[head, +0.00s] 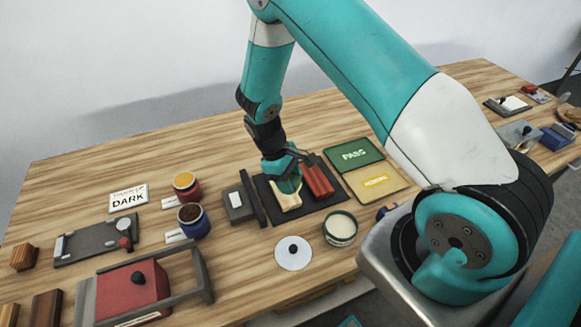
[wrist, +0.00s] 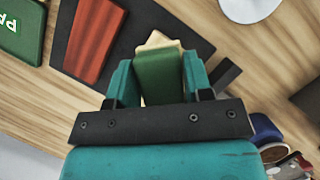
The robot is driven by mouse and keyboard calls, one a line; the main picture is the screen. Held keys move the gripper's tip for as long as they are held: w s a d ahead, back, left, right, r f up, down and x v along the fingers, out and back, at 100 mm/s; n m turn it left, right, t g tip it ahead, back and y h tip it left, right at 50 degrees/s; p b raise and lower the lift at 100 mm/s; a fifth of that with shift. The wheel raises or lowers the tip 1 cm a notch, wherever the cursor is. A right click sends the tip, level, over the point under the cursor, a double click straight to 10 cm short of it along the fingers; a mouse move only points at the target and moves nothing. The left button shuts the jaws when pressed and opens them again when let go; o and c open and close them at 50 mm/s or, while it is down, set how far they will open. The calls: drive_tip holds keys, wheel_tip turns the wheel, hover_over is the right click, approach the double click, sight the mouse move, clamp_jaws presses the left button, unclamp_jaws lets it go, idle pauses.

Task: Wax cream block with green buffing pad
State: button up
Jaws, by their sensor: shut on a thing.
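My gripper (wrist: 158,80) is shut on the green buffing pad (wrist: 158,72), which sits between its two teal fingers. The pad is over the cream block (wrist: 158,40), and part of the block shows past it. In the head view the cream block (head: 284,200) lies on a dark mat (head: 265,212), with my gripper (head: 287,180) right above it. I cannot tell whether the pad presses on the block. An open tin of pale wax (head: 340,228) stands in front of the mat, its white lid (head: 293,253) lying beside it.
A red-brown block (head: 318,177) lies on the mat close to the right of my gripper. Green PASS (head: 356,154) and yellow (head: 376,182) trays lie further right. A grey block tool (head: 238,205) and two jars (head: 194,221) stand left. Bare table lies behind the mat.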

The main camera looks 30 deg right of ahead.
drive_tip(key=shift+r+p, duration=0.75)
drive_tip(key=shift+r, duration=0.6)
